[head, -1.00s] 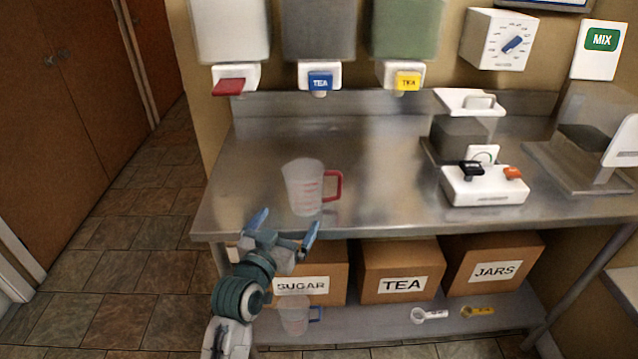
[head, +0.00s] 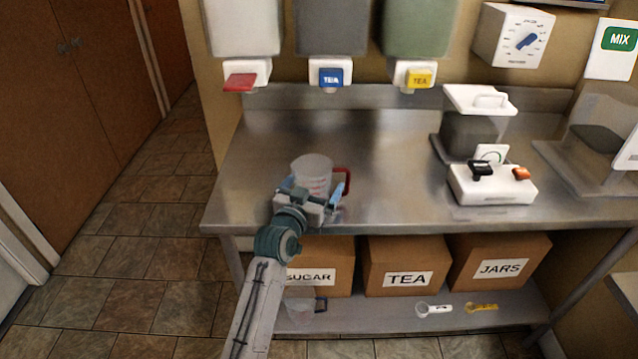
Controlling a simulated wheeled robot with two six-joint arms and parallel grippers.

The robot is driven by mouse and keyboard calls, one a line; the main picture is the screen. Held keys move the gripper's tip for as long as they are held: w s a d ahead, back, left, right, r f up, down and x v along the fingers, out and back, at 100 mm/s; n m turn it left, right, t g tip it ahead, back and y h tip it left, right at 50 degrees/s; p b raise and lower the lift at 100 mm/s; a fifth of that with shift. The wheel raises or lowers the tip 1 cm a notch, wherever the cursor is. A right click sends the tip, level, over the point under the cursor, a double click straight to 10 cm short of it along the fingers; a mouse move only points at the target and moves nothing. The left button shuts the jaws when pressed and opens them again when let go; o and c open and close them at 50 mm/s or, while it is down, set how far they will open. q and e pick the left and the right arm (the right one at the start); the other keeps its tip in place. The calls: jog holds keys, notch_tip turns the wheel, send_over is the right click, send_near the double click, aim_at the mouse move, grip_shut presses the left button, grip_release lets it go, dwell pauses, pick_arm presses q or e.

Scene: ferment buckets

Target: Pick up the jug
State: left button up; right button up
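A clear jug (head: 311,170) with red markings and a red handle stands upright on the steel counter, towards its left front. My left gripper (head: 314,188) is at the jug's near side, its fingers spread to either side of the lower jug. The gripper hides the jug's lower part, so contact cannot be told. A second clear jug (head: 300,309) with a blue handle sits on the lower shelf, partly hidden by my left arm. My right gripper is not in view.
Dispensers with red (head: 240,82), blue (head: 331,77) and yellow (head: 419,78) taps hang above the steel counter (head: 385,180). A white device (head: 492,185) with black and orange levers stands right. Boxes labelled SUGAR, TEA (head: 405,265) and JARS, and scoops, are below. The counter middle is clear.

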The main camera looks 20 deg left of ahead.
pick_arm(q)
jog(key=shift+w, duration=0.25)
jog(key=c, duration=1)
jog(key=shift+c, duration=0.2)
jog(key=shift+r, duration=0.1)
